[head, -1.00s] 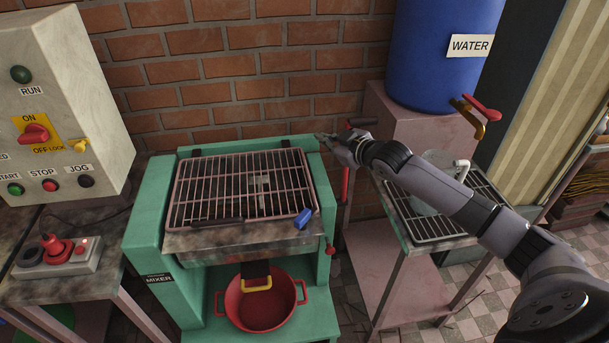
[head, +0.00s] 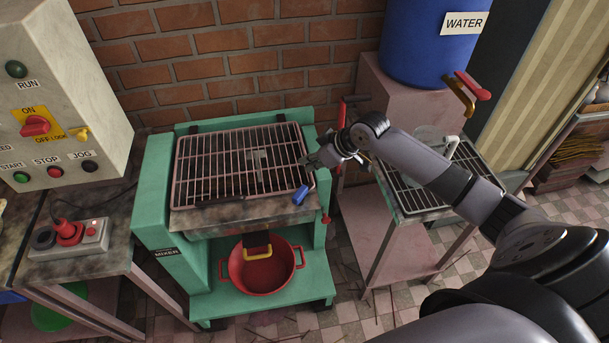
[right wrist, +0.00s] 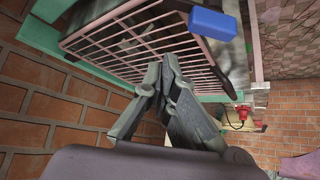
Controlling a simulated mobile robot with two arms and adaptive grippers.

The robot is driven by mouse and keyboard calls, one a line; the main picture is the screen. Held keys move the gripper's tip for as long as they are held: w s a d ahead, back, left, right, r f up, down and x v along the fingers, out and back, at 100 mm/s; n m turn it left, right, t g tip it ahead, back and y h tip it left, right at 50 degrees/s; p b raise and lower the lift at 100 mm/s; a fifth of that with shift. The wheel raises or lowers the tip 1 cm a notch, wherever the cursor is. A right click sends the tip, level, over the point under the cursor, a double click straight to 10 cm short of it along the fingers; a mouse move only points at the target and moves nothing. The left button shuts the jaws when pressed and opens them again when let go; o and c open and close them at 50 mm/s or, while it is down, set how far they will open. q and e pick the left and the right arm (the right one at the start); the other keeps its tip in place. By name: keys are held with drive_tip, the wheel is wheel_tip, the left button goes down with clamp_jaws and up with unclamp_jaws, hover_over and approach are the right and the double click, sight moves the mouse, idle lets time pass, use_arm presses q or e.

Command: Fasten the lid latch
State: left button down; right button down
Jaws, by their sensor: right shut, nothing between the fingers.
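The mixer (head: 160,215) is a green frame with a grid lid (head: 235,165) lying closed over its trough. A blue latch handle (head: 300,195) sits at the lid's front right corner. It shows in the right wrist view as a blue block (right wrist: 213,23) at the top. My right gripper (head: 308,162) is at the lid's right edge, a little behind the blue latch and apart from it. In the right wrist view my gripper (right wrist: 166,62) has its fingertips together with nothing between them, beside the lid bars. My left gripper is not in view.
A red pot (head: 262,270) stands on the mixer's lower shelf. A control cabinet (head: 60,80) and a pendant box (head: 68,238) are on the left. A blue water barrel (head: 425,45) and a rack table (head: 425,195) are on the right. A red knob (head: 326,220) projects at the mixer's right.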

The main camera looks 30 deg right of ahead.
sight(303, 193)
drive_tip(key=p+x, duration=0.1)
drive_tip(key=x, duration=0.8)
drive_tip(key=shift+w+a+f+p, duration=0.1)
drive_tip(key=shift+w+f+p, duration=0.05)
drive_tip(key=shift+p, duration=0.2)
drive_tip(key=s+d+p, duration=0.2)
drive_tip(key=s, duration=0.1)
drive_tip(key=shift+s, duration=0.15)
drive_tip(key=shift+s+d+p, duration=0.15)
drive_tip(key=shift+s+p, duration=0.15)
drive_tip(key=shift+w+a, duration=0.15)
drive_tip(key=shift+a, duration=0.05)
